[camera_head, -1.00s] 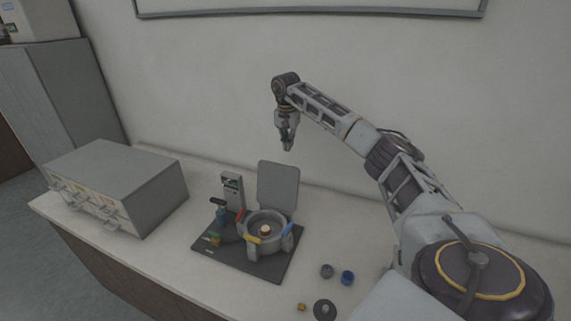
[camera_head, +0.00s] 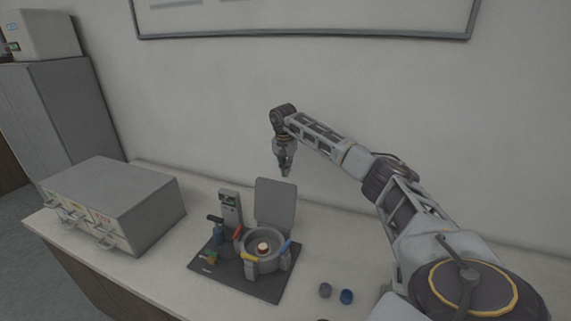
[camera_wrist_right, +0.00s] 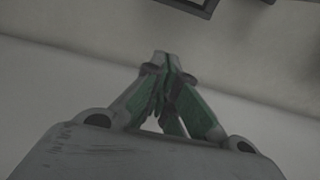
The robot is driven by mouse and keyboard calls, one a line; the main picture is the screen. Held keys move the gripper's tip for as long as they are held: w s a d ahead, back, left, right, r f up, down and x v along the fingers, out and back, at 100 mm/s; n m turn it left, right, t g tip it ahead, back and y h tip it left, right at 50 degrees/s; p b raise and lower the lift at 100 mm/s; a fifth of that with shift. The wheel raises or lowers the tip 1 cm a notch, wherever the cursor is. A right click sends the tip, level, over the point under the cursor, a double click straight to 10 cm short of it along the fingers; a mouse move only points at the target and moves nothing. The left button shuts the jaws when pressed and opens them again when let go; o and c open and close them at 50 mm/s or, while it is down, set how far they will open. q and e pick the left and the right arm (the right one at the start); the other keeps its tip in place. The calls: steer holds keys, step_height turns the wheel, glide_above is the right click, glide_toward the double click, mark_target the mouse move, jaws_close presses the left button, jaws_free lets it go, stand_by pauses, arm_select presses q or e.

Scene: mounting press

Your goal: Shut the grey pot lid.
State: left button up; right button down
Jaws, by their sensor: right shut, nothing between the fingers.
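The grey pot lid (camera_head: 275,204) stands upright, open, at the back of the round grey pot (camera_head: 264,256). A small copper-coloured piece (camera_head: 263,248) sits inside the pot. The pot stands on a dark base plate (camera_head: 256,285) with red, yellow and blue handles around it. My right gripper (camera_head: 286,171) hangs in the air near the lid's top edge, fingers pointing down; in the head view it shows just above and right of it. Its fingers are together and empty, also in the right wrist view (camera_wrist_right: 165,60). My left gripper is out of view.
A grey drawer cabinet (camera_head: 125,200) stands at the left of the bench. A grey post (camera_head: 229,208) stands left of the lid. The wall is close behind.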

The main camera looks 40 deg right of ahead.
steer(key=shift+s+a+f+p, duration=0.25)
steer(key=shift+a+f+p, duration=0.2)
steer(key=shift+f, duration=0.35)
steer(key=shift+s+a+f+p, duration=0.35)
steer(key=shift+a+f, duration=0.15)
steer(key=shift+f, duration=0.25)
steer(key=shift+s+a+f+p, duration=0.2)
steer(key=shift+a+f+p, duration=0.25)
steer(key=shift+f, duration=0.35)
